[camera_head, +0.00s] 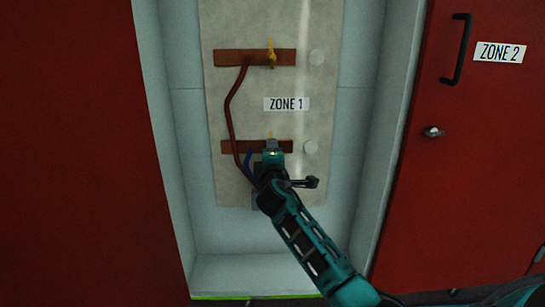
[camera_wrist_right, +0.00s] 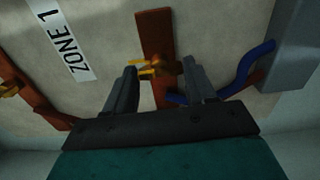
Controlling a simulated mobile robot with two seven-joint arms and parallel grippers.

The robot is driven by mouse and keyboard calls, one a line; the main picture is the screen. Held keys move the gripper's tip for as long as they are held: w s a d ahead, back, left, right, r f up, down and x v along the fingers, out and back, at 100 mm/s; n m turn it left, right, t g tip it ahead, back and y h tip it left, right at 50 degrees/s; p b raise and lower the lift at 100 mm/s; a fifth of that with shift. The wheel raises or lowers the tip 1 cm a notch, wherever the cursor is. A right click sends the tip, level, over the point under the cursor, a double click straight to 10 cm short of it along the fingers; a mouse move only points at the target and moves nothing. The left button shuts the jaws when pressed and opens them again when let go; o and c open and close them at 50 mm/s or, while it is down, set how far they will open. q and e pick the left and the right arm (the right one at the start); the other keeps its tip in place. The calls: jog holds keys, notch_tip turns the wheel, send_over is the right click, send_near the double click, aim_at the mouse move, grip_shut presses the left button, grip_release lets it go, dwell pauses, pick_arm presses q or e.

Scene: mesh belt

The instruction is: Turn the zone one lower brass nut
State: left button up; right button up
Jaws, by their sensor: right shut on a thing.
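The zone one lower brass nut (camera_wrist_right: 160,68) sits on the lower copper bar (camera_wrist_right: 155,30) in the right wrist view. In the head view my gripper hides most of the nut; the bar (camera_head: 232,147) shows on both sides. My right gripper (camera_head: 271,147) reaches up to the bar from below. The ZONE 1 label (camera_head: 286,104) is above the bar. My left gripper is not in view.
An upper brass nut (camera_head: 271,57) is on the upper copper bar (camera_head: 232,57). A red-brown cable (camera_head: 231,110) and a blue cable (camera_wrist_right: 240,72) run close by the gripper. Cabinet side walls flank the panel, and a red ZONE 2 door (camera_head: 470,140) is at right.

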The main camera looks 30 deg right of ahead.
jog(key=o, duration=1)
jog(key=shift+o, duration=0.2)
jog(key=shift+s, duration=0.1)
jog(key=p+v, duration=0.1)
jog(key=v, duration=1.1)
jog(key=shift+s+a+p, duration=0.2)
jog(key=shift+s+p, duration=0.1)
jog(key=shift+s, duration=0.1)
